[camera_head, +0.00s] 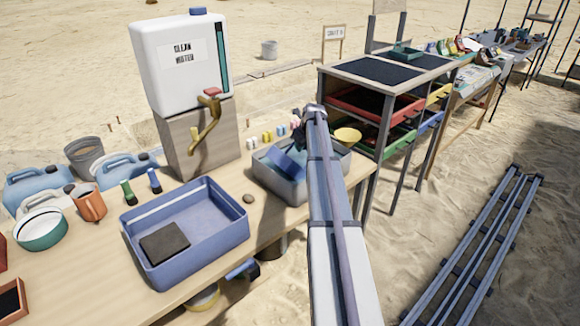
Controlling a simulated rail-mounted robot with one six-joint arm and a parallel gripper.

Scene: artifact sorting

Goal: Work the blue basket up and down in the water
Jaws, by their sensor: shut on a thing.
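The blue basket (284,165) shows as a tilted blue shape inside a grey-blue tub (289,191) on the wooden table. My arm crosses in front of the tub and hides much of its middle and right side. My gripper (297,135) is at the far end of the arm, above the basket, mostly hidden and small. It is shut on the basket, though the contact itself is hard to make out. The tub's inside looks bluish, but I cannot make out the water level.
A larger blue basin (207,251) with a dark pad stands left of the tub, with a stone (248,198) between them. The clean-water tank (181,62) stands behind on a wooden block. A shelf with coloured trays (366,105) is close on the right.

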